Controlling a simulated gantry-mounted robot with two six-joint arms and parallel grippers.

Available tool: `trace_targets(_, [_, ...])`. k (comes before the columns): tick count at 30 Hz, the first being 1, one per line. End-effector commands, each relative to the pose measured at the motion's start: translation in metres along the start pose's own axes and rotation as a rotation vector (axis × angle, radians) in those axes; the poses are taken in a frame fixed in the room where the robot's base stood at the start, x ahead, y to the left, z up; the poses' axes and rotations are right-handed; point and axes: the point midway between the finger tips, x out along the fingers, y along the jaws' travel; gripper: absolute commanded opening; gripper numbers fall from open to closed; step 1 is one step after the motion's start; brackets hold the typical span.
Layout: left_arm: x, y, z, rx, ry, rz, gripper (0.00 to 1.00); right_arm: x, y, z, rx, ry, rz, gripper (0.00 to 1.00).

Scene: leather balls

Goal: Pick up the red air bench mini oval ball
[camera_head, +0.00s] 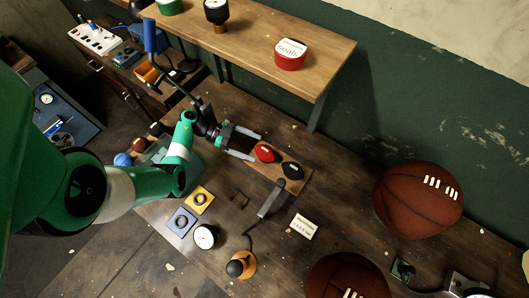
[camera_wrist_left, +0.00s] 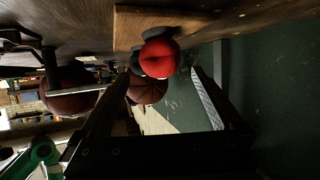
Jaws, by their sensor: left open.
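The red mini oval ball (camera_head: 265,153) lies on a small wooden board (camera_head: 278,188) on the workbench in the head view. My left gripper (camera_head: 257,148) is open, with its fingers pointing toward the ball from the left. In the left wrist view, the red ball (camera_wrist_left: 160,59) shows ahead, between the lines of the two open fingers (camera_wrist_left: 158,75). I see no contact with it. A black oval ball (camera_head: 292,171) sits beside the red one, to its lower right in the head view. My right gripper is not in view.
A shelf (camera_head: 330,50) above the bench holds a red round tin (camera_head: 290,54). Large brown leather balls (camera_head: 418,200) stand at the right and front. A white card (camera_head: 303,227), a dial gauge (camera_head: 205,236) and a yellow square piece (camera_head: 199,200) lie on the bench (camera_head: 330,200).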

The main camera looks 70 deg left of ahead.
Motion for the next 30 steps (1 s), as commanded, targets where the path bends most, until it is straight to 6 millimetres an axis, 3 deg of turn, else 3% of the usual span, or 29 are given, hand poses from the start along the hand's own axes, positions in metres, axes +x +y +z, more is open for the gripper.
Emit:
trace_targets(8, [0.016,0.001,0.002,0.000,0.000,0.001,1.00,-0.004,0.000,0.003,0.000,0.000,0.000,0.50])
trace_targets(15, [0.055,0.002,0.005,0.003,-0.001,0.002,1.00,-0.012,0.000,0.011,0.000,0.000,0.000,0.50])
trace_targets(23, [0.060,0.001,0.004,0.001,0.000,-0.001,1.00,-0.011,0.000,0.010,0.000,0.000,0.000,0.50])
trace_targets(30, [0.060,0.001,0.004,0.001,0.000,-0.001,0.60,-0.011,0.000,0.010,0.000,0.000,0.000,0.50])
